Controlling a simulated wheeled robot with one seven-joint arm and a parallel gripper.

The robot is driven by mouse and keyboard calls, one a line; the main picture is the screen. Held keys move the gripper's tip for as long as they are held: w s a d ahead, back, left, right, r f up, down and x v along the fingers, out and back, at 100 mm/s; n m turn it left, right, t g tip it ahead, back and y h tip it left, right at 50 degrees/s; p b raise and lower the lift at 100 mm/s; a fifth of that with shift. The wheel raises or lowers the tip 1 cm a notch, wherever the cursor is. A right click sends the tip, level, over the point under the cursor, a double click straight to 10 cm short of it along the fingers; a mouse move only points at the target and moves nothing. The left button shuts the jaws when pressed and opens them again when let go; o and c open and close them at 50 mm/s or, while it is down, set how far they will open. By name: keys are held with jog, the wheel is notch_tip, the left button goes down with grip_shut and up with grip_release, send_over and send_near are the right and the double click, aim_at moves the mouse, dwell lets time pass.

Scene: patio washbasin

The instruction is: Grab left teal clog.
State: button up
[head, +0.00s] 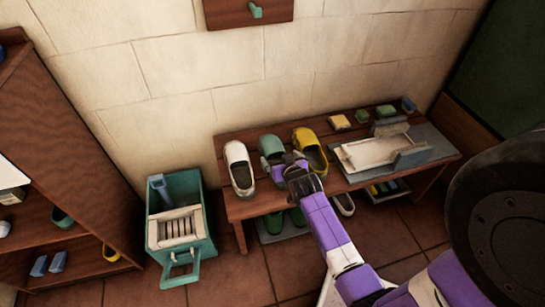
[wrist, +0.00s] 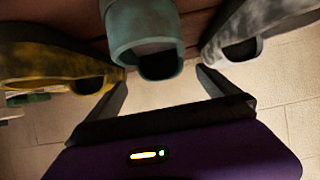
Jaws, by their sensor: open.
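A teal clog (head: 270,145) stands on the wooden bench between a white clog (head: 239,168) and a yellow clog (head: 311,150). My gripper (head: 279,170) is over its near end and hides part of it. In the wrist view the teal clog (wrist: 145,38) shows its rounded end and dark opening, close ahead of my gripper (wrist: 161,75). The fingers are spread, with nothing held between them. The left fingertip is close to the yellow clog (wrist: 50,82) and the right one to the whitish clog (wrist: 235,25). Contact cannot be told.
A white tray (head: 372,152) on a grey board, sponges (head: 339,122) and green blocks occupy the bench's right side. Green shoes (head: 297,217) sit under the bench. A teal crate (head: 158,235) stands left on the floor, beside a wooden shelf (head: 85,210).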

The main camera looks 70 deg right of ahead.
aim_at(276, 154)
jog(key=b+x, duration=0.1)
jog(key=x, duration=0.2)
jog(key=shift+w+d+f, duration=0.15)
jog(key=shift+w, duration=0.1)
jog(key=c, duration=1.7)
